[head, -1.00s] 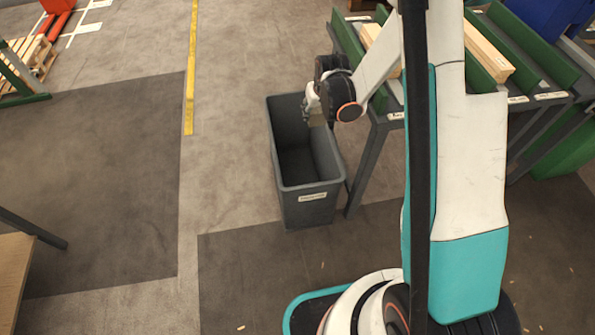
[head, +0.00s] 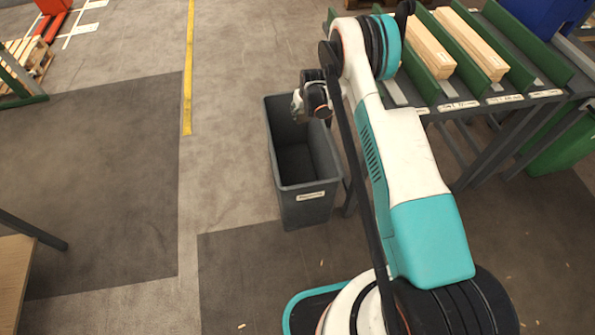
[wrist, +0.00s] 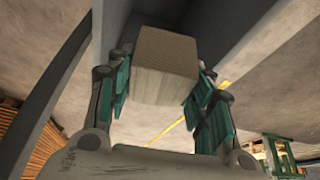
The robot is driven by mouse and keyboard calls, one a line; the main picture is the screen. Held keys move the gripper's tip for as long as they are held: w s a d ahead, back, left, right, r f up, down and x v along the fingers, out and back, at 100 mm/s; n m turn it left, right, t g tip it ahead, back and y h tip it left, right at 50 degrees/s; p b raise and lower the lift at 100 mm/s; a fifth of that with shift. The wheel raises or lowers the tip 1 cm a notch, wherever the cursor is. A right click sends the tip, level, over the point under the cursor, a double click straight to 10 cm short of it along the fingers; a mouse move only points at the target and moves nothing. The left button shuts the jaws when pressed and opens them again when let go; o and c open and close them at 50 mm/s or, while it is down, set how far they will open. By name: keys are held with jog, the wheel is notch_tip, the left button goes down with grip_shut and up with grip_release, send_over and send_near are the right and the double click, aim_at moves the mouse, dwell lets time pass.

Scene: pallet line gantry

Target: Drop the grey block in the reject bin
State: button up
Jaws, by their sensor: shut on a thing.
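The grey block (wrist: 166,66) sits between the two fingers of my gripper (wrist: 160,85) in the wrist view, with a pale, grainy face towards the camera. My gripper is shut on it. In the head view my gripper (head: 298,108) is over the far part of the open, dark grey reject bin (head: 306,213), near its rim. The block is too small there to tell apart from the fingers. The bin has a white label on its near wall, and its visible floor looks empty. Grey walls (wrist: 225,25) show behind the block in the wrist view.
A rack with green dividers (head: 477,50) and long wooden pieces (head: 470,45) stands right of the bin. A yellow floor line (head: 188,75) runs left of the bin, with open floor around it. A wooden table edge (head: 12,275) is at lower left.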

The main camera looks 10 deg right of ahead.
jog(key=shift+f+b, duration=0.95)
jog(key=shift+f, duration=1.8)
jog(key=o, duration=1.2)
jog(key=shift+o, duration=0.2)
jog(key=v, duration=1.2)
jog(key=shift+r, duration=0.1)
